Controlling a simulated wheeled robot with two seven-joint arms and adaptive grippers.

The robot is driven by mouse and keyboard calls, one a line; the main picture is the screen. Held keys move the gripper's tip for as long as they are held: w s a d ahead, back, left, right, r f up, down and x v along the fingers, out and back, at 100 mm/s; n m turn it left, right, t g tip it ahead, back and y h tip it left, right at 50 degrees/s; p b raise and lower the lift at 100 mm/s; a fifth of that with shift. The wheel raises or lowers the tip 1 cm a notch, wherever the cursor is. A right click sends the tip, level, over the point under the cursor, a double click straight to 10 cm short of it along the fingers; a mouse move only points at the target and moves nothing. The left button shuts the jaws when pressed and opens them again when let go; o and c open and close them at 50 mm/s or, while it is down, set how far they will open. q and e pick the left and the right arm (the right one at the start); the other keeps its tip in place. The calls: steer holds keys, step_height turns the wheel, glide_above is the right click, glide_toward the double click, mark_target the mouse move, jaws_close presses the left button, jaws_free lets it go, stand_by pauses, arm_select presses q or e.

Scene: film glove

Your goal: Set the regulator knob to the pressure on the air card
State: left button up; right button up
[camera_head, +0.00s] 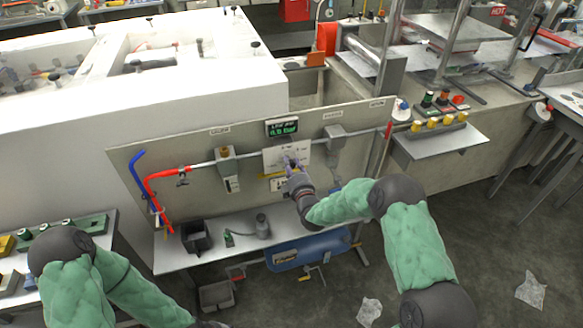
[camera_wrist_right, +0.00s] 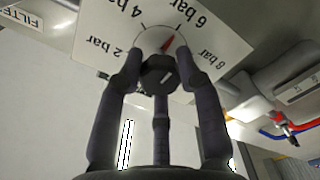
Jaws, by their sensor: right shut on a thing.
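The regulator knob (camera_wrist_right: 159,76) is dark and round, with a light mark on its face. My right gripper (camera_wrist_right: 161,84) is shut on it, with fingers around its sides. Behind it is a white scale plate (camera_wrist_right: 222,40) marked 2, 4, 6 and 8 bar. A red pointer (camera_wrist_right: 168,43) points close to the 6 bar tick. In the head view, my right gripper (camera_head: 291,168) covers the knob in front of the scale plate (camera_head: 273,158). A small green-lit display (camera_head: 282,128) sits above; its text is too small to read. I cannot pick out the air card for certain. My left gripper is out of view.
The grey panel (camera_head: 130,165) carries a red hose (camera_head: 158,190), a blue hose (camera_head: 137,163) and a filter unit (camera_head: 228,168). A shelf below holds a dark bin (camera_head: 196,237). A blue tank (camera_head: 310,251) lies underneath. A side shelf (camera_head: 440,145) juts out at right.

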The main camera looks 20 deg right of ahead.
steer(key=shift+w+a+r, duration=0.1)
steer(key=shift+a+r, duration=0.1)
steer(key=shift+r, duration=0.1)
steer(key=o, duration=1.1)
steer(key=shift+o, duration=0.3)
steer(key=shift+a+f, duration=0.1)
steer(key=shift+f, duration=0.05)
steer(key=s, duration=1.2)
steer(key=shift+d, duration=0.3)
